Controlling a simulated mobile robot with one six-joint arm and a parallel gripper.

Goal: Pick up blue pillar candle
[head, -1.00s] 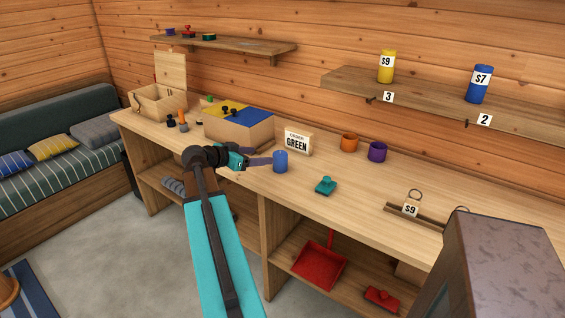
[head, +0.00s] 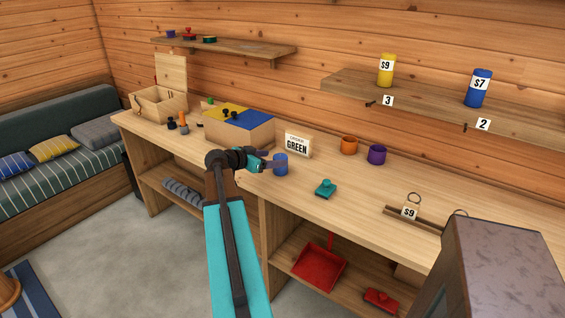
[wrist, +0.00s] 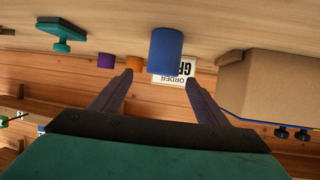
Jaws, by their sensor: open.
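A plain blue pillar candle (head: 282,160) stands upright on the wooden workbench (head: 330,163), in front of a white card reading "ORDER GREEN" (head: 298,144). In the wrist view, which is upside down, the candle (wrist: 166,48) lies ahead, between the lines of the two fingers. My gripper (head: 271,165) is open and empty, reaching from the left at the candle; its fingers overlap the candle's left side in the head view. In the wrist view my gripper (wrist: 159,77) has its fingertips apart on either side.
A cardboard-coloured box with yellow and blue top (head: 240,130) stands behind my gripper. A shelf above holds yellow (head: 387,70) and blue (head: 480,88) priced cylinders.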

